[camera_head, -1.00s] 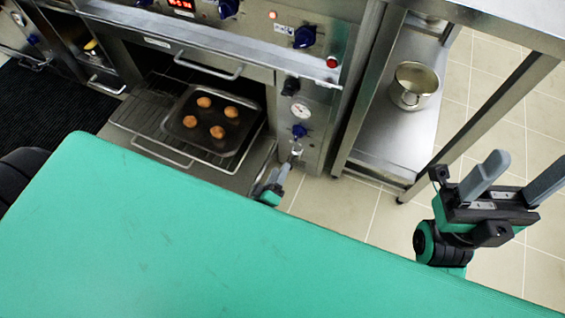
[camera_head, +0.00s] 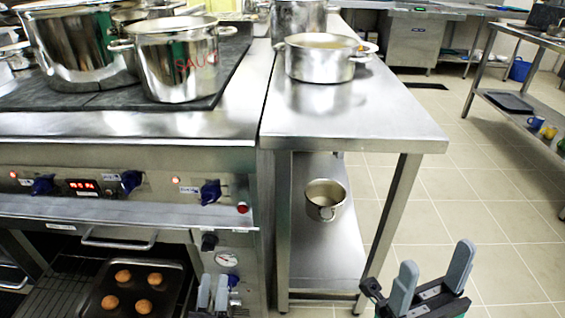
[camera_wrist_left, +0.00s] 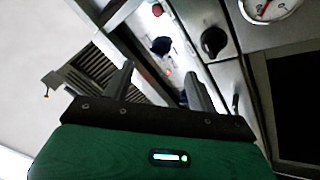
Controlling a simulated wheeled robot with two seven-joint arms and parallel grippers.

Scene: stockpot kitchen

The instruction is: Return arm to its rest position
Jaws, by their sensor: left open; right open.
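My left gripper (camera_head: 212,293) is low in the head view, in front of the oven's right side below the gauge. Its two grey fingers stand apart with nothing between them. In the left wrist view the same gripper (camera_wrist_left: 158,88) is open and empty, with a knob and a gauge beyond it. My right gripper (camera_head: 433,280) is at the lower right of the head view, above the tiled floor. Its fingers are spread and empty. Most of both arms is out of the picture.
The oven (camera_head: 150,212) is open, with a tray (camera_head: 170,298) of several round buns inside. A steel table (camera_head: 340,115) carries a wide pot (camera_head: 318,62); a smaller pot (camera_head: 325,203) stands on its lower shelf. Large pots stand on the stove. Tiled floor (camera_head: 475,190) is free at the right.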

